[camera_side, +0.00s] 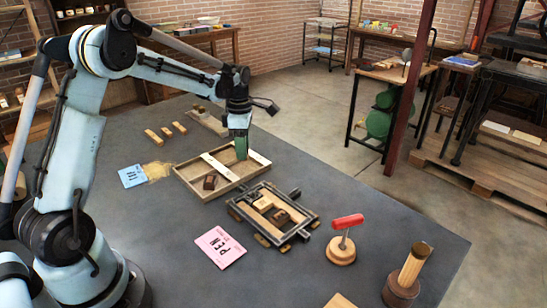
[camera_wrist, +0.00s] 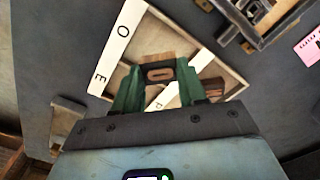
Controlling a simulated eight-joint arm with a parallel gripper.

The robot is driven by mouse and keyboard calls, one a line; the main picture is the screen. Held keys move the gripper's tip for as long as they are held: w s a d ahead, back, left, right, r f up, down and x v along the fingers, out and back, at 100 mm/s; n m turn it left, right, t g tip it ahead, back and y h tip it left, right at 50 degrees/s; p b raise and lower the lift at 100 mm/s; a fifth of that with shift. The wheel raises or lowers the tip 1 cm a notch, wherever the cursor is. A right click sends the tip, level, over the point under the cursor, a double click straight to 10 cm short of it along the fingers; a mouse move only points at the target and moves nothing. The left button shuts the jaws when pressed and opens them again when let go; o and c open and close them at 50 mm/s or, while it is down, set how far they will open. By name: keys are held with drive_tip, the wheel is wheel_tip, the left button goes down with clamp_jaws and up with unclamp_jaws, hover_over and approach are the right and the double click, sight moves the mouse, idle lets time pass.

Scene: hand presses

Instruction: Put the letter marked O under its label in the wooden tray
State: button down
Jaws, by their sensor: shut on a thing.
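My gripper (camera_side: 240,152) has green fingers and is over the wooden tray (camera_side: 203,194), near its back-right side. In the wrist view, my gripper (camera_wrist: 158,92) is shut on a brown letter block (camera_wrist: 160,73) whose face shows an O. In the side view the fingers hide this block. The tray (camera_wrist: 205,42) has white label strips; one strip (camera_wrist: 122,48) shows an O and another letter like an E, and the other strip (camera_wrist: 168,97) is partly hidden by the gripper. I cannot tell whether the held block touches the tray floor.
A dark brown block (camera_side: 210,182) lies in the tray's near part. A metal frame (camera_side: 252,224) with wooden blocks stands right of the tray.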

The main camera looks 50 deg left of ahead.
drive_tip(key=shift+a+f, duration=0.1)
drive_tip(key=shift+f, duration=2)
drive_tip(key=shift+f, duration=0.1)
drive_tip(key=c, duration=0.9)
unclamp_jaws()
